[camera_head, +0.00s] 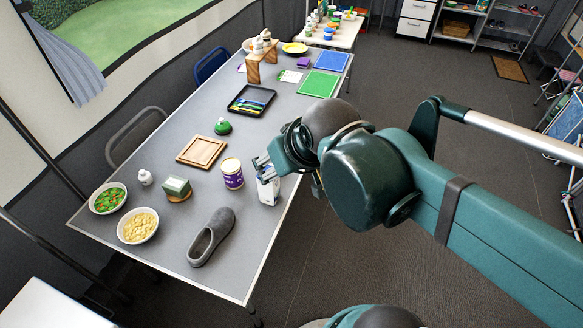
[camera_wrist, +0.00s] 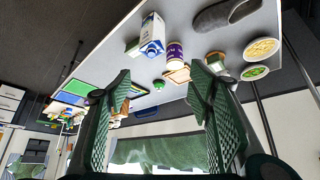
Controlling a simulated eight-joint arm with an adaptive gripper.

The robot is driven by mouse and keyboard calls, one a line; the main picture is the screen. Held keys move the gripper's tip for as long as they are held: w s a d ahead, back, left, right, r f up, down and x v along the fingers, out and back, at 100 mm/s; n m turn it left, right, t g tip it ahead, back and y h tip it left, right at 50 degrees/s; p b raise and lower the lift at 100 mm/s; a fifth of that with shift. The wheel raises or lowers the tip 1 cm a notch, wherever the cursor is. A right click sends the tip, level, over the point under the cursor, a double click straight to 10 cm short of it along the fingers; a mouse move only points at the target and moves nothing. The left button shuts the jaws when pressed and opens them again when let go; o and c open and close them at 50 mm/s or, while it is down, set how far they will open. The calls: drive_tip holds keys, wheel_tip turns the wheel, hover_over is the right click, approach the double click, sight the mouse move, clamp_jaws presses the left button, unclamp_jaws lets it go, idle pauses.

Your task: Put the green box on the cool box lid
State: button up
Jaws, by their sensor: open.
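The green box (camera_head: 176,186) is a small block with a pale top, on a round wooden coaster on the grey table (camera_head: 215,288). It stands between a white bottle and a grey slipper. It also seems to show in the wrist view (camera_wrist: 215,58), beyond one finger. My gripper (camera_head: 262,168) is open and empty, above the table's right edge near a white-and-blue carton, to the right of the green box. The wrist view shows its two fingers (camera_wrist: 160,78) wide apart. I cannot make out a cool box lid for certain.
Near the green box stand a purple tin (camera_head: 232,174), the carton (camera_head: 268,190), the slipper (camera_head: 211,237), a wooden board (camera_head: 202,151) and two bowls (camera_head: 138,226) (camera_head: 108,198). A white surface (camera_head: 45,305) shows at bottom left. A black tray (camera_head: 251,101) lies farther back.

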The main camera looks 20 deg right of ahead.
drive_tip(key=shift+s+d+f+m, duration=0.2)
drive_tip(key=shift+s+d+f, duration=0.05)
drive_tip(key=shift+s+d, duration=0.25)
drive_tip(key=shift+s+d+f+m, duration=0.2)
drive_tip(key=shift+s+d, duration=0.15)
drive_tip(key=shift+d, duration=0.2)
